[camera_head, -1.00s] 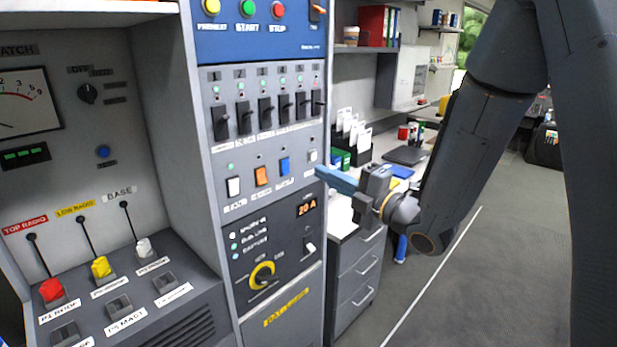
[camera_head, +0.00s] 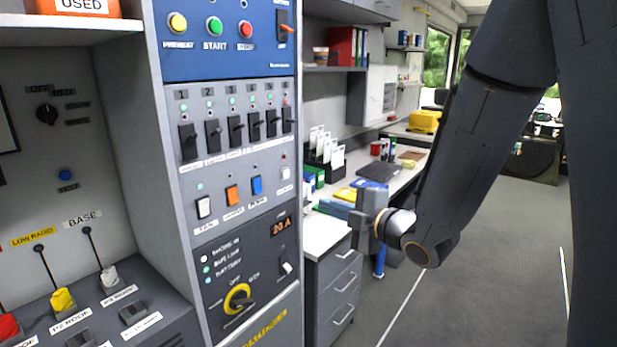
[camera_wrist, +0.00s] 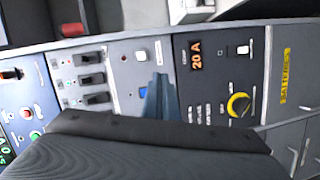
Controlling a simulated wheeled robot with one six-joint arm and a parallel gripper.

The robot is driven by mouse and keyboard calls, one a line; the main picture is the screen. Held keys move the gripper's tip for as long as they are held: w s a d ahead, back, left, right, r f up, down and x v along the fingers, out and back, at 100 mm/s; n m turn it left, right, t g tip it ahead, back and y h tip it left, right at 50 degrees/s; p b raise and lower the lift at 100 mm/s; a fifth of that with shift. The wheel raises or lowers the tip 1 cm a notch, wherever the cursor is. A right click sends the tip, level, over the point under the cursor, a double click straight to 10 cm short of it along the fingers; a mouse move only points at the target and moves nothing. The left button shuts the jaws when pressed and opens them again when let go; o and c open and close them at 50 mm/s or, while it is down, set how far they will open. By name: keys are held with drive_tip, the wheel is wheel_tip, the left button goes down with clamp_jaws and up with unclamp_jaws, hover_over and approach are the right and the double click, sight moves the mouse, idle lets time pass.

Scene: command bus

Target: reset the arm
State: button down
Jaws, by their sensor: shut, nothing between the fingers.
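My gripper (camera_head: 333,211) is in front of the desk, to the right of the switch panel (camera_head: 240,165) in the head view. Its blue-grey fingers are shut and hold nothing. In the wrist view the closed fingers (camera_wrist: 160,98) point at the panel, over its row of coloured rocker switches, and hide part of that row. They appear apart from the panel, though the gap is hard to judge. My arm hangs down from the upper right of the head view.
A grey drawer cabinet (camera_head: 333,290) and a desk with folders stand behind my gripper. The panel carries a yellow rotary knob (camera_head: 238,298) and several black switches. The floor (camera_head: 480,270) at right is clear.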

drive_tip(key=s+d+f+m+g+h, duration=0.2)
drive_tip(key=s+d+f+m+h, duration=0.1)
drive_tip(key=d+f+m+h, duration=0.3)
drive_tip(key=s+d+f+m+g+h, duration=0.3)
drive_tip(key=s+d+f+m, duration=0.1)
drive_tip(key=d+m, duration=0.35)
drive_tip(key=s+f+m+g+h, duration=0.1)
drive_tip(key=s+f+m+g, duration=0.2)
drive_tip(key=s, duration=1.2)
drive_tip(key=m+g, duration=0.3)
drive_tip(key=m, duration=0.3)
drive_tip(key=shift+s+d+g, duration=0.3)
drive_tip(key=shift+s+d, duration=0.05)
